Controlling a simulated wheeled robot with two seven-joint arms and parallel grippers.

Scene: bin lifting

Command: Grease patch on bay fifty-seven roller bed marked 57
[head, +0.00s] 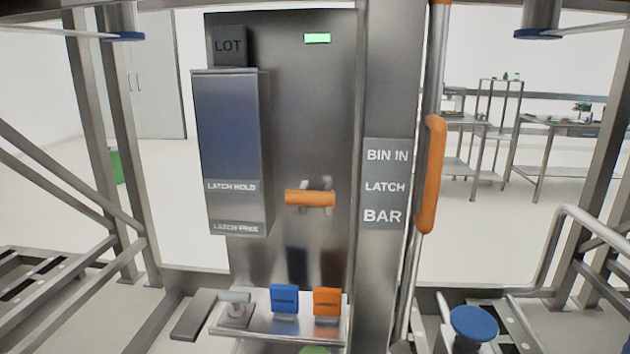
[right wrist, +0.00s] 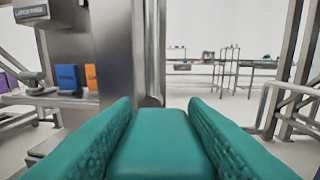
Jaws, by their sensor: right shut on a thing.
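My right gripper (right wrist: 160,140) fills the bottom of the right wrist view. Its two textured teal pads are shut on a smooth teal block (right wrist: 160,150) between them. The gripper points toward the steel post, with a gap I cannot judge. In the head view neither gripper shows clearly. Roller-bed-like frames stand at the lower left (head: 40,275) and lower right (head: 515,325) of the head view. I can read no 57 on either and see no grease patch. My left gripper is not in view.
A steel column (head: 285,130) stands ahead with a green lamp (head: 317,38), an orange handle (head: 310,198) and a latch panel (head: 228,130). An orange-gripped bar (head: 431,175) runs beside it. A small shelf (head: 265,318) holds blue (head: 284,298) and orange (head: 327,301) blocks. Open floor lies behind.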

